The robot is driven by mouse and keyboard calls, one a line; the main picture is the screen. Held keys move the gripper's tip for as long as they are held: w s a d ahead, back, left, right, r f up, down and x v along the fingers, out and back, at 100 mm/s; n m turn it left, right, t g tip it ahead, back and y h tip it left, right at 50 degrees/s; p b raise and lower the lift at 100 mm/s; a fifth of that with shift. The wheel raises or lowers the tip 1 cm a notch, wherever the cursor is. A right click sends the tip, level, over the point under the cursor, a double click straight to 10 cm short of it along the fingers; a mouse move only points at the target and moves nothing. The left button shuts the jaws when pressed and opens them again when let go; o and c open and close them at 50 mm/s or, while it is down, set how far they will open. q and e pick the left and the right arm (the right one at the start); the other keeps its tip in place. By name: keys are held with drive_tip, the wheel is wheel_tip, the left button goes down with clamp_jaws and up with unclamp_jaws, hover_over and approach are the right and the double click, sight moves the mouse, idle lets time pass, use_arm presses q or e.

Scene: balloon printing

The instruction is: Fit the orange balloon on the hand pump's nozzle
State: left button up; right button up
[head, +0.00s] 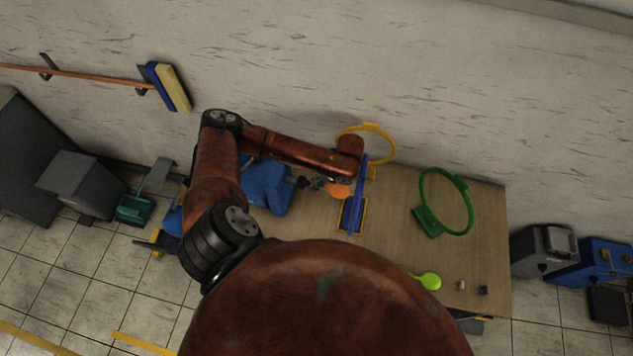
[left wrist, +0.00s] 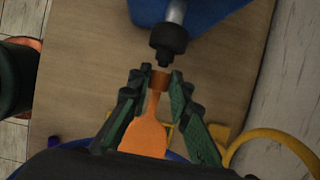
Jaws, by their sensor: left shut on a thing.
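The orange balloon (left wrist: 145,137) is in my left gripper (left wrist: 157,82), whose two green-black fingers close around its neck. The balloon's darker orange mouth sticks up between the fingertips. The hand pump's black nozzle (left wrist: 167,40) on a grey tube is just beyond the mouth, its narrow tip close to it. In the head view the blue pump body (head: 266,185) stands on the table, left of the orange balloon (head: 340,191). My right gripper is out of view.
A yellow ring (head: 385,136) and a green ring (head: 422,191) on stands are on the wooden table (head: 487,225), with a blue ring (head: 359,190) seen edge-on near the balloon. A lime-green balloon (head: 428,281) and two small blocks lie at the front right.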

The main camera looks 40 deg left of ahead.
use_arm(q)
drive_tip(key=shift+s+a+p, duration=0.35)
drive_tip(key=shift+a+p, duration=0.25)
drive_tip(key=shift+p, duration=0.05)
idle(0.8)
drive_tip(key=o, duration=0.8)
drive_tip(key=shift+c, duration=0.2)
drive_tip(key=shift+p+v, duration=0.75)
drive_tip(key=shift+v, duration=0.05)
drive_tip(key=p+v, duration=0.5)
drive_tip(key=shift+r+p, duration=0.25)
drive_tip(key=shift+p, duration=0.1)
drive_tip(key=shift+p+v, duration=1.05)
